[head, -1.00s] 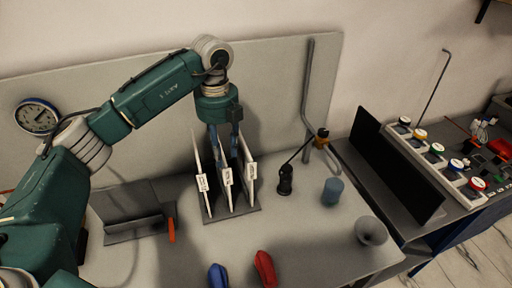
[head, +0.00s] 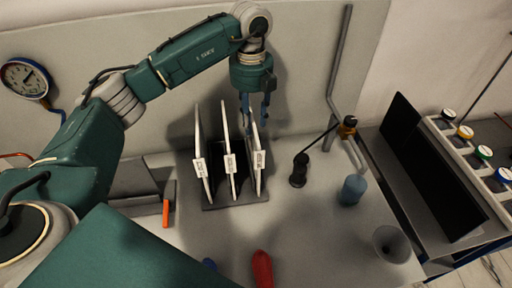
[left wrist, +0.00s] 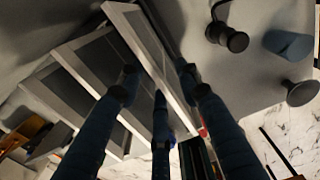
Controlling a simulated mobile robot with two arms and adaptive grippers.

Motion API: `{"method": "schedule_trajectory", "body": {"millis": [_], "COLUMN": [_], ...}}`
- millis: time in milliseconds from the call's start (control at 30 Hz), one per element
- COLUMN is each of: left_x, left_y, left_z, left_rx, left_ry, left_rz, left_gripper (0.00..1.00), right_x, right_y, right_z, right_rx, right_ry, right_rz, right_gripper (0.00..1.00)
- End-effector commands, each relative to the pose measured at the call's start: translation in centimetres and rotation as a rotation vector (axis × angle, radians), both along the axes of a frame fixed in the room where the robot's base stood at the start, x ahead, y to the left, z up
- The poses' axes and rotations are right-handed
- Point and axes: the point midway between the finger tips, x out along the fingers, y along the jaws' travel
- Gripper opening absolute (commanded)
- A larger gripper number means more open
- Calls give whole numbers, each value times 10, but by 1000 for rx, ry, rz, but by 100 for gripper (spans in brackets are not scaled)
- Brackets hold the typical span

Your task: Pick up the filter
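Three thin framed panels with white labels, which look like filters, stand upright side by side in a grey rack (head: 222,202): a left panel (head: 199,130), a middle panel (head: 228,135) and a right panel (head: 257,165). The labels are too small to read. My left gripper (head: 255,118) points down at the top of the right panel. In the left wrist view its blue fingers (left wrist: 158,85) are spread apart, with a white-edged panel (left wrist: 145,45) running between them. I cannot tell whether they touch it. My right gripper is out of view.
Right of the rack are a black knob-like part (head: 299,170), a blue cylinder (head: 353,190), a grey funnel-like piece (head: 391,244) and a bent pipe (head: 335,100). A red object (head: 262,268) lies in front; an orange-handled tool (head: 166,210) lies left.

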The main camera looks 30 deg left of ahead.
Motion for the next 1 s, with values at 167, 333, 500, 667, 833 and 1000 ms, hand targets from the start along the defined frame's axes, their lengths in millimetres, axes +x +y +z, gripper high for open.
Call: {"method": "schedule_trajectory", "body": {"millis": [167,333,500,667,833,1000], "left_x": [-2,-1,-6,-7,-6,-6], "left_y": [0,0,-2,-4,-4,-4], "left_z": [-27,-43,-58,-84,-96,-97], "left_rx": [1,1,2,1,1,1], "left_ry": [5,1,6,4,2,1], "left_rz": [0,-1,-2,1,1,0], "left_gripper": [34,34,34,34,34,34], "right_x": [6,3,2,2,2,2], "right_y": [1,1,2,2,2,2], "right_z": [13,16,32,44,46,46], "right_rx": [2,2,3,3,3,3], "right_ry": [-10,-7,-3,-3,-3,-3], "right_rz": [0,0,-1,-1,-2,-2], "right_gripper": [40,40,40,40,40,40]}}
